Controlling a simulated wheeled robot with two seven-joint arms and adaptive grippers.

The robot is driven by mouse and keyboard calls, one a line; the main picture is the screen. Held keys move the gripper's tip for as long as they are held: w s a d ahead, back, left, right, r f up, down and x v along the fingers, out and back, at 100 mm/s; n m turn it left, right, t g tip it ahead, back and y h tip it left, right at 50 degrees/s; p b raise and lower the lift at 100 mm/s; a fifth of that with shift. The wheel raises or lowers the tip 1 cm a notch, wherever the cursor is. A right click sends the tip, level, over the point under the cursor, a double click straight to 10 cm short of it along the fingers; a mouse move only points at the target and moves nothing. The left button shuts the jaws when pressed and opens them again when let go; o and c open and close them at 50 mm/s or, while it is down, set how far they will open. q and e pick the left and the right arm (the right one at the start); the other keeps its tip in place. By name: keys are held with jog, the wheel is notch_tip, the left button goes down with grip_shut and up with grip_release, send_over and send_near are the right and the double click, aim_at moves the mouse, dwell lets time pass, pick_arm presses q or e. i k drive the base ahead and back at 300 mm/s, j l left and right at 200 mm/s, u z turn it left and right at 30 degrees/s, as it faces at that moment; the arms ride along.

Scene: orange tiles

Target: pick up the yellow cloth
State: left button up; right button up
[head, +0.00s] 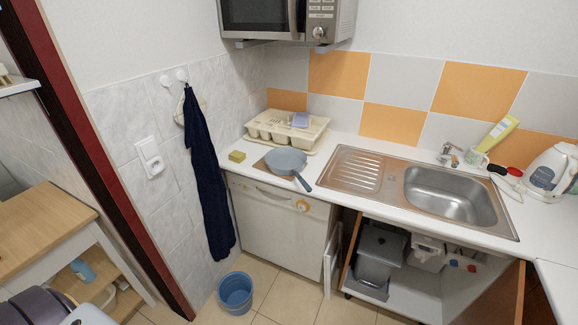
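A small yellow block-like item (237,156) lies on the white counter at its left end, left of the blue-grey pan. A pale cream cloth (180,108) hangs on the wall hook, partly hidden behind a long navy towel (207,185). Neither of my grippers can be made out in the head view.
A blue-grey pan (286,161) and a cream dish rack (287,131) stand near the yellow item. The sink (450,193) is to the right. Below it, a cabinet door (497,297) is open. A blue bucket (235,292) stands on the floor. A wooden-topped table (40,225) is at left.

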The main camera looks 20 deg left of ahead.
aim_at(236, 157)
jog(key=i+l+u, duration=0.2)
jog(key=i, duration=0.2)
jog(key=i+l+u, duration=0.1)
jog(key=i+u, duration=0.15)
jog(key=i, duration=0.15)
jog(key=i+l+u, duration=0.2)
jog(key=i, duration=0.15)
